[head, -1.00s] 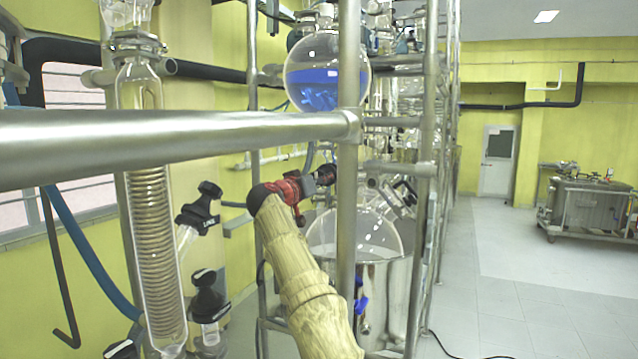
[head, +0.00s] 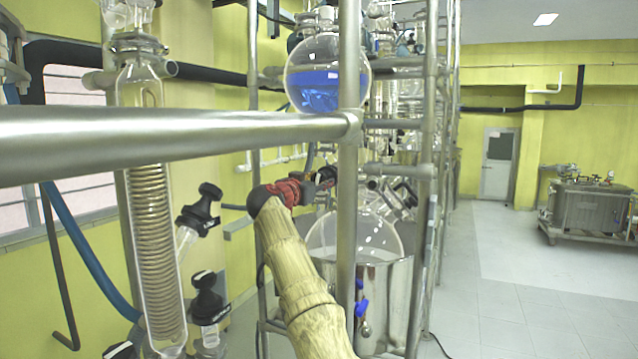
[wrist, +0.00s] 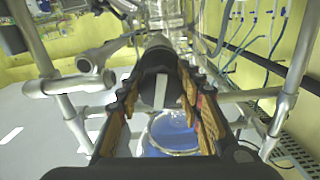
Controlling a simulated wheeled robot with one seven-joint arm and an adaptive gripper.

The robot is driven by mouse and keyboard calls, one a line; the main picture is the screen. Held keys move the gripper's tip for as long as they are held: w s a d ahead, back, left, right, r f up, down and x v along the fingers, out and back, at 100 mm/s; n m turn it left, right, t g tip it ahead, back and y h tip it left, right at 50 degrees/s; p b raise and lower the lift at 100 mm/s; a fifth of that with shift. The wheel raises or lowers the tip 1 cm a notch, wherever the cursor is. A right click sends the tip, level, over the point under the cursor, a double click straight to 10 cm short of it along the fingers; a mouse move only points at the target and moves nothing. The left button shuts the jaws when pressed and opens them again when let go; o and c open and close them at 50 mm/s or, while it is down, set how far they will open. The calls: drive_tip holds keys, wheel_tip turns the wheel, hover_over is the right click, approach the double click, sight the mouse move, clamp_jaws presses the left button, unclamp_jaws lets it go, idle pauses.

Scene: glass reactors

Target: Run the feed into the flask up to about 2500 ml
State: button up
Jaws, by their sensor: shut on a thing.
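A round glass flask (head: 327,62), part full of blue liquid, hangs high on the frame in the head view. A larger round flask (head: 350,238) sits below it in a steel bath (head: 388,300); it looks clear there, and I cannot read its level. My gripper (head: 318,182) is between the two flasks, partly behind a post. In the wrist view my gripper (wrist: 160,100) is shut on a black valve knob (wrist: 160,80) with a pale stripe. Beyond the fingers shows a round glass vessel (wrist: 172,128) with blue in it, partly hidden.
A thick steel rail (head: 180,145) crosses the near left, and an upright post (head: 347,200) stands beside my arm. A coiled glass condenser (head: 152,240) and black-capped valves (head: 205,300) are at left. The floor (head: 530,310) at right is clear up to a steel tank (head: 590,212).

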drive_tip(key=shift+w+a+f, duration=0.1)
drive_tip(key=shift+f, duration=0.3)
drive_tip(key=o, duration=0.9)
drive_tip(key=shift+o, duration=1.4)
drive_tip(key=shift+r, duration=0.25)
drive_tip(key=v, duration=1.2)
